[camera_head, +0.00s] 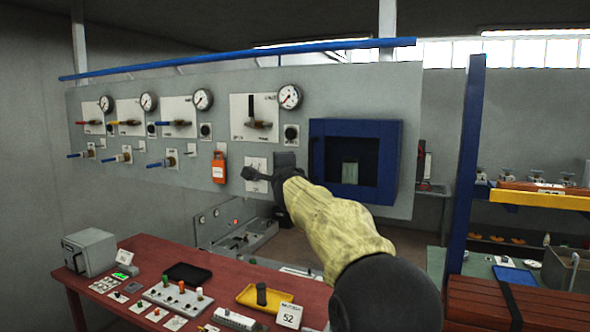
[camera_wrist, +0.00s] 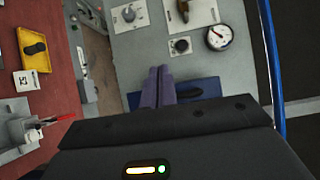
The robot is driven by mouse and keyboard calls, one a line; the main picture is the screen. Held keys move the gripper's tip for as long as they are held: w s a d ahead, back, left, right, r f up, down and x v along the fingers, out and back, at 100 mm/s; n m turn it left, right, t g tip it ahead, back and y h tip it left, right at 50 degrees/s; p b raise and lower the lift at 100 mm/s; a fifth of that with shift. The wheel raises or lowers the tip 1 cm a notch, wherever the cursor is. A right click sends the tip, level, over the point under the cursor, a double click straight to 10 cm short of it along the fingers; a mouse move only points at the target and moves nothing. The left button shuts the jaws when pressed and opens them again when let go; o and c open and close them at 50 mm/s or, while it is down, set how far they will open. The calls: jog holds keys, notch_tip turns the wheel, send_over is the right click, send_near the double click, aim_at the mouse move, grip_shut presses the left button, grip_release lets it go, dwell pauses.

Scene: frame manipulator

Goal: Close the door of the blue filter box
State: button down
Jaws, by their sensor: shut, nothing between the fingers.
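The blue filter box (camera_head: 396,150) is set in the right part of the grey panel. Its front is open in the head view, with a pale grey-green block (camera_head: 350,173) inside the dark interior. My gripper (camera_head: 250,174) is left of the box, in front of the panel, its fingers together and empty. The door does not show clearly in the head view. I cannot tell whether the fingers touch anything.
The grey panel (camera_head: 225,95) carries gauges, levers and an orange padlock tag (camera_head: 219,169) close to my gripper. A red table (camera_head: 220,290) with small parts stands below. A blue post (camera_head: 465,170) and shelves stand at the right.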

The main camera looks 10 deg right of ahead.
jog(key=a, duration=0.1)
jog(key=s+a, duration=0.1)
jog(key=a, duration=0.1)
jog(key=shift+s+a, duration=0.1)
jog(key=shift+s, duration=0.15)
jog(key=shift+f, duration=0.15)
jog(key=s+d+f+n+g+y+b, duration=0.15)
jog(key=s+f+n+g, duration=0.4)
jog(key=f, duration=0.85)
jog(key=s+d+f+n+g+b, duration=0.15)
jog(key=s+f+n, duration=0.55)
jog(key=f, duration=0.8)
jog(key=s+d+f+n+g+b, duration=0.1)
jog(key=s+f+g, duration=0.3)
jog(key=s+f, duration=0.5)
jog(key=s+d+f+n+g+h+b, duration=0.1)
jog(key=s+d+f+n+g+b, duration=0.1)
jog(key=s+f, duration=0.8)
jog(key=s+d+n+g, duration=0.1)
jog(key=s+n+g, duration=0.1)
jog(key=s, duration=0.5)
jog(key=shift+s+f+n+b, duration=0.15)
jog(key=shift+f+n+b, duration=0.05)
jog(key=shift+n+b, duration=0.15)
